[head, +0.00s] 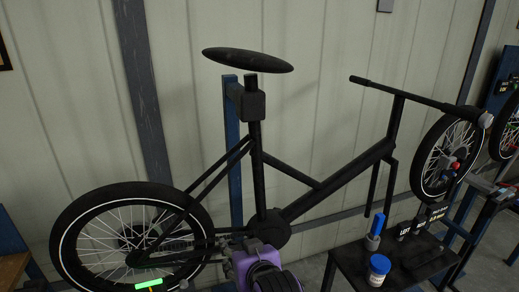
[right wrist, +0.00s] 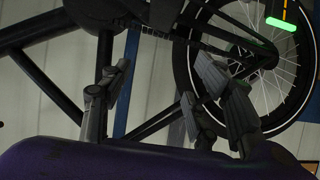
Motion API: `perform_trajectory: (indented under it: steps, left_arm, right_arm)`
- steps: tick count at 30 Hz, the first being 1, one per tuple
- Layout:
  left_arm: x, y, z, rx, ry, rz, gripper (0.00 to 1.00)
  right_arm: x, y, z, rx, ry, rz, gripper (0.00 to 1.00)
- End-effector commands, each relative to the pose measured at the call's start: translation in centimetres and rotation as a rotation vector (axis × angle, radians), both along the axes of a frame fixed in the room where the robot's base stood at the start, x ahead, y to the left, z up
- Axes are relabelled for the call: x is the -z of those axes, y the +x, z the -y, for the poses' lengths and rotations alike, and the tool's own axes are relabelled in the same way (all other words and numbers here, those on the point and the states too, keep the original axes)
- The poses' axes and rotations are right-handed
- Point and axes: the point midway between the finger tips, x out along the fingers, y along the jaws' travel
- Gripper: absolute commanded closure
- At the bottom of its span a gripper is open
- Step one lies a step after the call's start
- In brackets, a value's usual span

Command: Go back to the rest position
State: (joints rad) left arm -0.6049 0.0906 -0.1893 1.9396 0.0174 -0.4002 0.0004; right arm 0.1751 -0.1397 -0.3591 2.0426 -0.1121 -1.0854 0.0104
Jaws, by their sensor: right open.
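My right gripper (right wrist: 163,78) is open, with its fingers spread and nothing between them in the right wrist view. In the head view my purple right wrist is low in the middle, in front of the bicycle's crank area, and its fingers are hard to make out there. A black bicycle (head: 320,185) without a front wheel hangs from a blue stand (head: 232,150). Its rear wheel (head: 75,240) also shows behind the fingers in the right wrist view (right wrist: 300,92). I cannot tell how far the fingers are from the frame. My left gripper is not in view.
A dark table (head: 345,262) at the lower right holds a blue-capped jar (head: 378,268) and a blue-handled item (head: 375,232). A glowing green bar (head: 148,283) is near the rear wheel's bottom. Another wheel (head: 447,155) stands at the right. A pale wall is behind.

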Motion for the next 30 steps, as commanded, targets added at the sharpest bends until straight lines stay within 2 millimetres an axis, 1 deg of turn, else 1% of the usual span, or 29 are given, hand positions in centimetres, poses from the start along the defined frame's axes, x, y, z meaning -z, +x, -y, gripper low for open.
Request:
perform_trajectory:
  steps: [1, 2, 3, 5, 6, 8, 9, 11, 12, 14, 15, 17, 18, 21, 24, 27, 30]
  left_arm:
    - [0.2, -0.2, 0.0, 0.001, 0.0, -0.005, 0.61]
    - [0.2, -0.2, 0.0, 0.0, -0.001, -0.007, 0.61]
    - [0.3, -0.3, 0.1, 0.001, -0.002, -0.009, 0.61]
    - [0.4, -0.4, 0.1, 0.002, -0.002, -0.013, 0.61]
    - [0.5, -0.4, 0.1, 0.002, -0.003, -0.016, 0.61]
    - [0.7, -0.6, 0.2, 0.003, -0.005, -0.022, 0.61]
    - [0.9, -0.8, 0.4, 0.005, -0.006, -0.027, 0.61]
    - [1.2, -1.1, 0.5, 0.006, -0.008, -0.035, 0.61]
    - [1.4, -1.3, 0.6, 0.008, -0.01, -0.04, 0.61]
    - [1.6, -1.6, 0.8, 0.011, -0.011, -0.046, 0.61]
    - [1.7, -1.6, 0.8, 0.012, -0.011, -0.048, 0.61]
    - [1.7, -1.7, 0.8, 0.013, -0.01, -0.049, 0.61]
    - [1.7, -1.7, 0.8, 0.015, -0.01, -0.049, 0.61]
    - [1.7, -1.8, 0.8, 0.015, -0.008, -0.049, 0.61]
    - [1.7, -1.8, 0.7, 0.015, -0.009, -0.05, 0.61]
    - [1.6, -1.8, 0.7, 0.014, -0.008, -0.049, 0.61]
    - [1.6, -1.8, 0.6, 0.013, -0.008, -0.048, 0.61]
  right_arm:
    - [2.1, -0.2, 1.6, 0.021, 0.01, 0.008, 0.44]
    - [3.1, -0.4, 2.4, 0.034, 0.019, 0.019, 0.44]
    - [4.9, -0.9, 3.7, 0.052, 0.03, 0.027, 0.44]
    - [7.4, -2.0, 5.9, 0.082, 0.042, 0.037, 0.44]
    - [9.1, -3.0, 7.3, 0.101, 0.045, 0.038, 0.44]
    - [11.7, -4.8, 9.5, 0.132, 0.046, 0.032, 0.44]
    - [13.6, -6.3, 11.1, 0.152, 0.043, 0.024, 0.44]
    - [16.3, -8.8, 13.5, 0.183, 0.037, 0.006, 0.44]
    - [18.1, -10.8, 15.1, 0.202, 0.029, -0.01, 0.44]
    - [20.5, -13.8, 17.2, 0.228, 0.015, -0.04, 0.44]
    - [22.0, -15.9, 18.5, 0.245, 0.005, -0.065, 0.44]
    - [24.0, -18.8, 20.1, 0.263, -0.014, -0.105, 0.44]
    - [25.1, -20.7, 21.0, 0.274, -0.025, -0.134, 0.44]
    - [27.2, -24.5, 22.6, 0.29, -0.051, -0.199, 0.44]
    - [28.2, -27.0, 23.4, 0.299, -0.068, -0.238, 0.44]
    - [28.7, -28.1, 23.6, 0.303, -0.071, -0.256, 0.44]
    - [28.7, -28.2, 23.6, 0.303, -0.071, -0.258, 0.44]
